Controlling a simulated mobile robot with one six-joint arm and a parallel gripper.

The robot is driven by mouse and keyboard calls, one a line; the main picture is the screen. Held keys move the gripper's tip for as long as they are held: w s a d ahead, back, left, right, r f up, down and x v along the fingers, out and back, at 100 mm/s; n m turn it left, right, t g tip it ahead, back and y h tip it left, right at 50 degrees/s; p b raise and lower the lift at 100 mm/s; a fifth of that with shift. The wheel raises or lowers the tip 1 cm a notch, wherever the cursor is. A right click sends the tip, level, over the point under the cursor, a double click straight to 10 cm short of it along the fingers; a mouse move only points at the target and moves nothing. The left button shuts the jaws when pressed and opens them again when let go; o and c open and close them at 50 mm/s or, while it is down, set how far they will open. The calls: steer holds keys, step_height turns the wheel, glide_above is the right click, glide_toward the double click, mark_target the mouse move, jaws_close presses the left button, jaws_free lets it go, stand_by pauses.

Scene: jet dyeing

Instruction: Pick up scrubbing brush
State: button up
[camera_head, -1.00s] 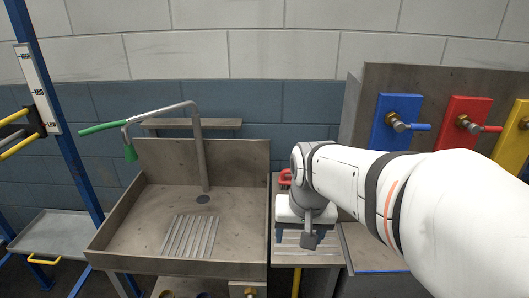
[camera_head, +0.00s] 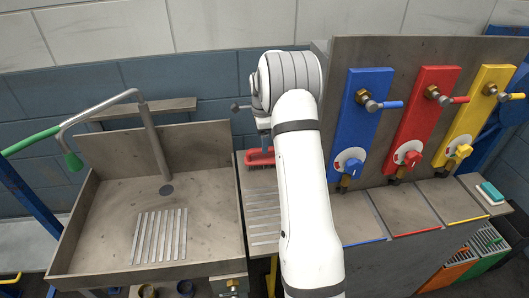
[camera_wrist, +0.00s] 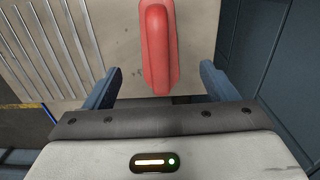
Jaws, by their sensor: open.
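The scrubbing brush (camera_head: 260,157) has a red top and stands on the slatted metal drainboard right of the sink. In the wrist view the long red brush (camera_wrist: 158,50) lies pointing towards me, its near end between my two blue fingers. My gripper (camera_wrist: 159,72) is open, with a finger on each side of the brush and a gap to each. I cannot tell how far the fingertips are above it. In the head view my arm hides part of the drainboard, and my fingers are hard to make out.
A steel sink (camera_head: 150,220) with a tap and green-handled spray is to the left. Blue, red and yellow valve panels (camera_head: 415,120) stand at right. A teal and white block (camera_head: 491,192) lies on the far right ledge. A blue-grey wall is behind.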

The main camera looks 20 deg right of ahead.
mark_target(266, 157)
steer(key=f, duration=0.2)
steer(key=f+p, duration=0.1)
steer(key=f, duration=0.2)
steer(key=d+f+p, duration=0.1)
steer(key=f, duration=0.2)
steer(key=shift+s+d, duration=0.1)
steer(key=shift+r, duration=0.1)
steer(key=c, duration=1.1)
step_height(266, 157, up, 10)
steer(key=shift+b, duration=0.95)
